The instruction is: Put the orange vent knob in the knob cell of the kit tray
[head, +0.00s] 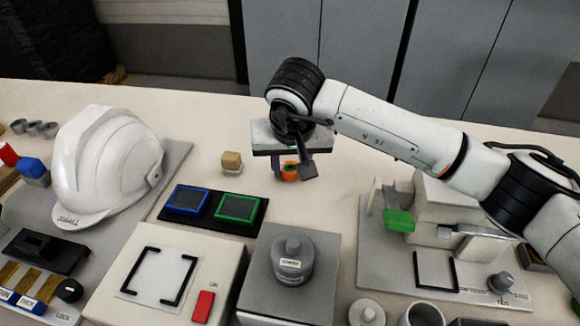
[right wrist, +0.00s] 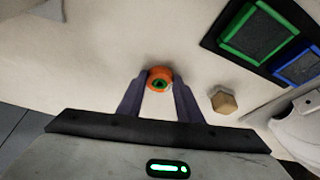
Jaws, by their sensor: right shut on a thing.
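The orange vent knob (head: 290,172), a small round piece with a green and dark centre, is between the fingers of my right gripper (head: 288,170) near the back of the table. In the right wrist view the knob (right wrist: 159,73) sits at the tips of the two dark fingers (right wrist: 158,88), which are shut on it. I cannot tell whether it touches the table. A black tray with a blue-framed cell (head: 187,200) and a green-framed cell (head: 237,208) lies to the front left of the gripper. No cell label is readable. My left gripper is not in view.
A tan block (head: 231,161) stands just left of the knob. A white helmet (head: 107,166) is at the left. A grey block with a round weight (head: 292,260) is in front. A fixture with a green handle (head: 398,220) stands at the right.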

